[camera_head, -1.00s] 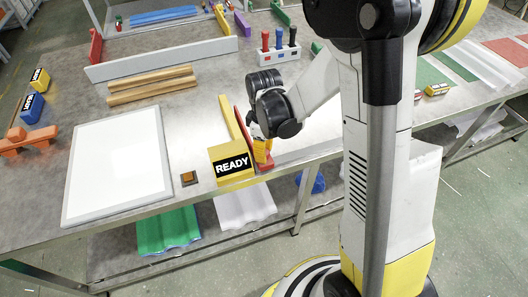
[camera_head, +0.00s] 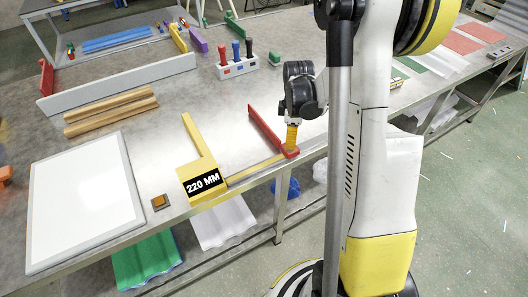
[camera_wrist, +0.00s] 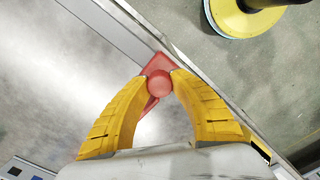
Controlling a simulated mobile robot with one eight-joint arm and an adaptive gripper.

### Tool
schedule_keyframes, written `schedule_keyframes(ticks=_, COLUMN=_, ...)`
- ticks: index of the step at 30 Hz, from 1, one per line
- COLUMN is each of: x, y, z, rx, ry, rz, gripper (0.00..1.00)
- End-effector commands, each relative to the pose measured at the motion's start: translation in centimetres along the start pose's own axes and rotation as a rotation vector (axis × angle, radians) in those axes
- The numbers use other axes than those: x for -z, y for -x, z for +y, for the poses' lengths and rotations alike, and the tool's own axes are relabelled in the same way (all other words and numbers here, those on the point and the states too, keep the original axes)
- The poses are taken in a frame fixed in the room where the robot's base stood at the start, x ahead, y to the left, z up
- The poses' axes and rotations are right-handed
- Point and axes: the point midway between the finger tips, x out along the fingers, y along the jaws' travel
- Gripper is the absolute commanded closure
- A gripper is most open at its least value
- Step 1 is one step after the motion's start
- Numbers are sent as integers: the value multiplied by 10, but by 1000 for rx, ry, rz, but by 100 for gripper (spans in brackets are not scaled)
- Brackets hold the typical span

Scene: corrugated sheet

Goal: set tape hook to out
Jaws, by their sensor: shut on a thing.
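The tape hook is a red L-shaped piece (camera_head: 268,130) on the steel table near its front edge. My gripper (camera_head: 291,140) is at its near corner, with yellow fingers pointing down. In the wrist view the fingers (camera_wrist: 159,80) are shut on a round red knob (camera_wrist: 159,84) of the hook. A yellow tape strip (camera_head: 257,171) runs from the yellow tape box (camera_head: 202,180) to the hook. The box's black label reads "220 MM". A yellow arm (camera_head: 197,135) runs back from the box, apart from the red hook.
A small orange button block (camera_head: 160,202) is left of the box, beside a white panel (camera_head: 86,199). Wooden bars (camera_head: 110,110) and a rack of screwdrivers (camera_head: 237,66) lie farther back.

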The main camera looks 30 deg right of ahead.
Motion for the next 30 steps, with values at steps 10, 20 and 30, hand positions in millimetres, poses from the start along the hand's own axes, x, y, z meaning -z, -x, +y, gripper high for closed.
schedule_keyframes(ticks=10, x=-101, y=0, z=80, rx=0, ry=-5, rz=-1, gripper=100)
schedule_keyframes(ticks=20, x=-189, y=0, z=150, rx=0, ry=-4, rz=-1, gripper=100)
schedule_keyframes(ticks=30, x=-249, y=0, z=198, rx=0, ry=-2, rz=-1, gripper=100)
